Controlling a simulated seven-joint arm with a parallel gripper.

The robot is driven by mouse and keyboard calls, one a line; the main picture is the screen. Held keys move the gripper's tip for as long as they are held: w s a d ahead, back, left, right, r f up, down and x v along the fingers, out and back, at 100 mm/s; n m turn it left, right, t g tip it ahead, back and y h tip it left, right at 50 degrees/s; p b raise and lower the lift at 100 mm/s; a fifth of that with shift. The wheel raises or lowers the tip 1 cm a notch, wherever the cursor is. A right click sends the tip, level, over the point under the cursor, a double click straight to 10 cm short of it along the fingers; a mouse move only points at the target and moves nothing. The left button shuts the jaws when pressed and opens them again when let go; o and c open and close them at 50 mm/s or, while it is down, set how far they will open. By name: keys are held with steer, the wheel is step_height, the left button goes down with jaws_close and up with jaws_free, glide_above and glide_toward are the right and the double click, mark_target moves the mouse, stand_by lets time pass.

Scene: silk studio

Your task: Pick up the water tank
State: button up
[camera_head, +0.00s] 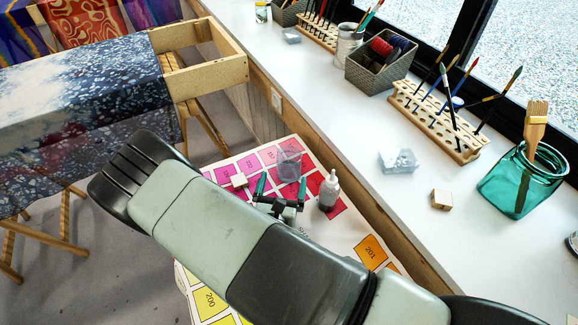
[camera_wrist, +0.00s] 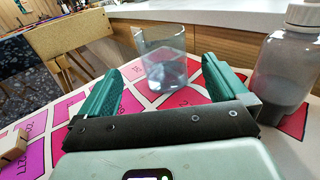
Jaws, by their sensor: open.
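The water tank (camera_head: 289,164) is a small clear container with some liquid, standing upright on a pink-patterned sheet (camera_head: 345,222). In the wrist view the water tank (camera_wrist: 162,62) stands just beyond my gripper, in line with the gap between the fingers. My gripper (camera_head: 280,184) is open and empty, low over the sheet; its green fingers also show in the wrist view (camera_wrist: 155,84). No contact with the tank shows.
A grey bottle with a pale cap (camera_head: 329,191) stands close to the right of my gripper. A small wooden block (camera_head: 239,181) lies to its left. A white counter (camera_head: 350,120) with brushes and jars runs behind. A wooden frame with fabric (camera_head: 205,76) stands left.

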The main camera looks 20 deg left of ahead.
mark_target(286, 170)
steer(key=w, duration=0.4)
steer(key=shift+w+a, duration=0.1)
steer(key=shift+a, duration=0.1)
steer(key=w, duration=0.5)
steer(key=shift+w+a+f, duration=0.2)
steer(key=shift+w+a, duration=0.1)
steer(key=shift+w, duration=0.1)
steer(key=shift+c, duration=0.2)
steer(key=c, duration=1)
steer(key=shift+r, duration=0.2)
steer(key=shift+c, duration=0.2)
